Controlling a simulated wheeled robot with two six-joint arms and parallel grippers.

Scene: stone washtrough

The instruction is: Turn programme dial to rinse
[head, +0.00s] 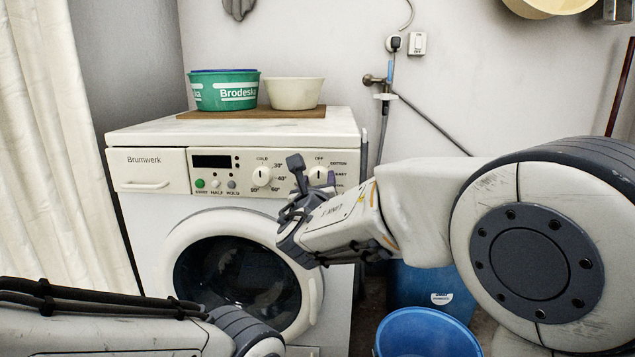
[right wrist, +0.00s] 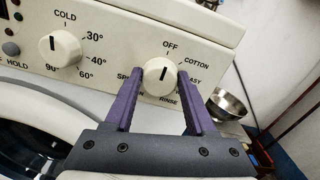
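The programme dial (right wrist: 160,76) is a round cream knob on the washing machine's panel, with OFF above it, COTTON and EASY to the right and RINSE below. Its dark mark points up, roughly at OFF. It also shows in the head view (head: 318,175). My right gripper (right wrist: 160,82) is open, its purple fingers on either side of the dial with small gaps. The right gripper partly covers the panel in the head view (head: 316,186). My left arm enters at the bottom left; its gripper is out of view.
The temperature dial (right wrist: 60,48) is left of the programme dial. The washing machine (head: 150,205) carries a board with a green tub (head: 224,92) and a cream bowl (head: 294,93). A blue bucket (head: 425,335) stands on the floor at the right. A metal bowl (right wrist: 228,104) shows beyond the panel.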

